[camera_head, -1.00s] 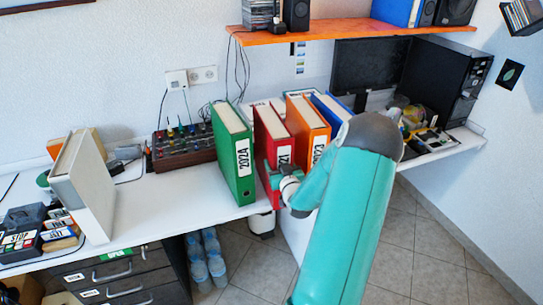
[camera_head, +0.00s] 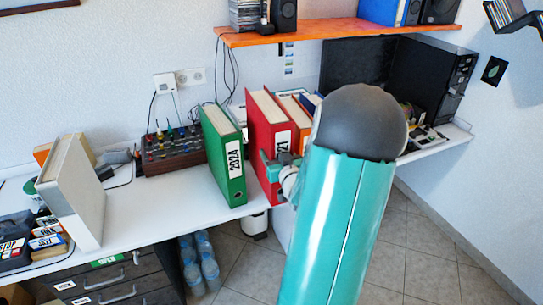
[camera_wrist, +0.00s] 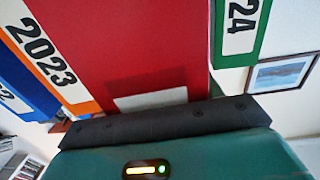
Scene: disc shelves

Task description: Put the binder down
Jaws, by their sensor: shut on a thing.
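The red binder, labelled as ending in "21" (camera_head: 262,140), stands upright in the head view between the green "2024" binder (camera_head: 222,155) and the orange binder (camera_head: 291,104). My gripper (camera_head: 277,172) is shut on its front spine edge. In the wrist view the red binder's broad side (camera_wrist: 140,45) fills the middle, above the dark gripper edge (camera_wrist: 165,122). The fingertips are partly hidden, and I cannot tell whether the binder's bottom touches the desk.
The white desk (camera_head: 150,208) has free room left of the green binder. A pale binder (camera_head: 75,190) leans at the left. A mixer box (camera_head: 175,148) stands behind. An orange shelf (camera_head: 340,35) hangs above. A monitor and computer (camera_head: 430,85) stand at the right.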

